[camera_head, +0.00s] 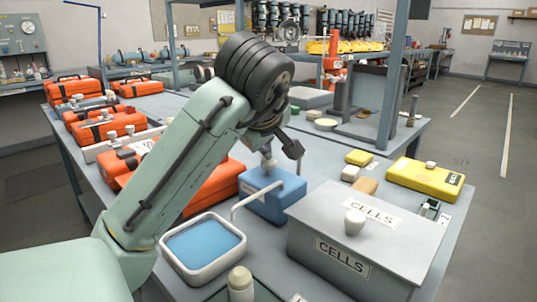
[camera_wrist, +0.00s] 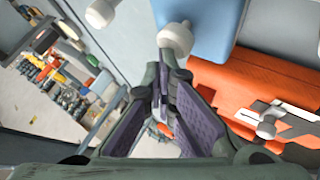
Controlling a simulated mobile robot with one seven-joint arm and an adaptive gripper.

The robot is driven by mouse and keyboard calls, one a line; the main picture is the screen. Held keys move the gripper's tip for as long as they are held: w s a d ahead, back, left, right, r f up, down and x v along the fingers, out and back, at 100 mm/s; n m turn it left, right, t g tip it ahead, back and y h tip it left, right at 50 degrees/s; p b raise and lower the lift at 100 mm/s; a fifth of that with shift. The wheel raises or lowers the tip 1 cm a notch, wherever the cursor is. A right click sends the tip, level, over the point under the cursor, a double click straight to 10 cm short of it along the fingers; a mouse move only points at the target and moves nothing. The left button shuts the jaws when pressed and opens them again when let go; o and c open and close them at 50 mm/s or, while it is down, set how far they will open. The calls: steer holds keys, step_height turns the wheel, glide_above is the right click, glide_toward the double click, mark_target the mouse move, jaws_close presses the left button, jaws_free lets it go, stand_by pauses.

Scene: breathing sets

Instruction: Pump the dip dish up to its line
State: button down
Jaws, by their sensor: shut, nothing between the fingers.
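The dip dish (camera_head: 205,267) is a white-rimmed, rounded square tray with a blue inside. I cannot make out its line or tell the liquid's level. Behind it stands a blue pump box (camera_head: 275,205) with a pale bent spout pipe reaching over toward the dish. My gripper (camera_head: 288,147) is above the box, close to the knob, and partly hidden by my wrist. In the wrist view my gripper (camera_wrist: 163,80) is shut and empty, with the white knob (camera_wrist: 175,38) just beyond its fingertips. I cannot tell whether they touch.
A grey box marked CELLS (camera_head: 362,245) with a white knob stands right of the dish. A pale bottle (camera_head: 240,284) is in front. Orange cases (camera_head: 200,192) lie left of the pump box. A yellow case (camera_head: 425,181) lies to the right. A grey post (camera_head: 395,70) rises behind.

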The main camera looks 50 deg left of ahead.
mark_target(265, 160)
stand_by(0.3)
steer(key=shift+r+p, duration=1.15)
steer(key=shift+r, duration=0.3)
step_height(265, 160, up, 5)
steer(key=p, duration=0.4)
steer(key=shift+f, duration=0.2)
